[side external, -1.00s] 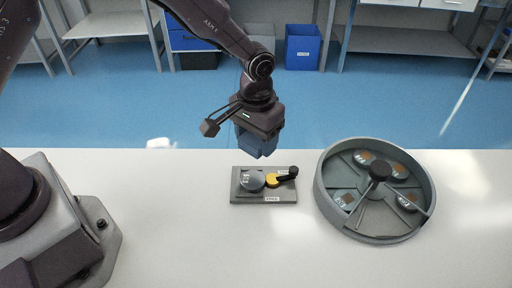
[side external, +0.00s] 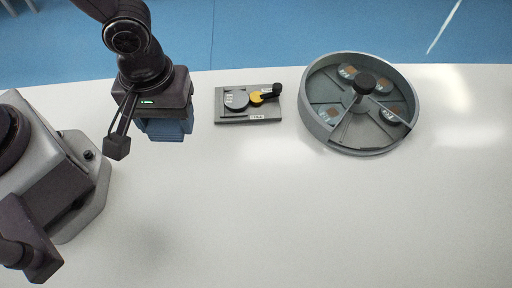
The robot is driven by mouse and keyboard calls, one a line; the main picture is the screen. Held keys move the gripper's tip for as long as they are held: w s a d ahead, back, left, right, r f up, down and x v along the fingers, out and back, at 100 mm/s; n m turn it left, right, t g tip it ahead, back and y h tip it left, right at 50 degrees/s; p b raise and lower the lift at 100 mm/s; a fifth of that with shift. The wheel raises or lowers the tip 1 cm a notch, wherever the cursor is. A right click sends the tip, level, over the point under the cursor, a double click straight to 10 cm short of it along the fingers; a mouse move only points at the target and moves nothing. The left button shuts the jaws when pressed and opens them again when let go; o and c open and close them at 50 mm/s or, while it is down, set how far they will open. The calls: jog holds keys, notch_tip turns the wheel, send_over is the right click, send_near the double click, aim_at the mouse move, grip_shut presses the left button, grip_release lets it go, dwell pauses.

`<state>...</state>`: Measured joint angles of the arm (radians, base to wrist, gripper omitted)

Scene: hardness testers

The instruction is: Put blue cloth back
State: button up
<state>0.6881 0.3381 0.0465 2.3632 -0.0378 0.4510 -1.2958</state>
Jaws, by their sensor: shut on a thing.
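My gripper (side external: 165,136) hangs above the white table, between my base and the grey plate. It is shut on the blue cloth (side external: 172,128), which shows as a dark blue mass under the gripper body. The fingertips and the cloth's edges are hard to tell apart from this angle. No other blue cloth shows on the table.
A grey plate (side external: 222,119) with a grey disc (side external: 236,99) and a yellow, black-handled part (side external: 262,97) lies right of my gripper. A round grey divided tray (side external: 309,112) with several discs stands farther right. The white table (side external: 330,220) is clear in front.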

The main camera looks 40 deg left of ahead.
jog(key=shift+n, duration=0.4)
jog(key=shift+w+d+f, duration=0.15)
jog(key=shift+w+d, duration=0.05)
jog(key=shift+w, duration=0.1)
jog(key=w+d+f, duration=0.4)
jog(key=w+d, duration=0.1)
jog(key=w, duration=0.1)
send_over(256, 152)
jog(key=f, duration=0.5)
jog(key=shift+s+a, duration=0.2)
jog(key=shift+s, duration=0.05)
jog(key=shift+w+d+f, duration=0.15)
jog(key=shift+w+f, duration=0.05)
jog(key=shift+f, duration=0.1)
jog(key=shift+w+f, duration=0.1)
jog(key=shift+f, duration=1.5)
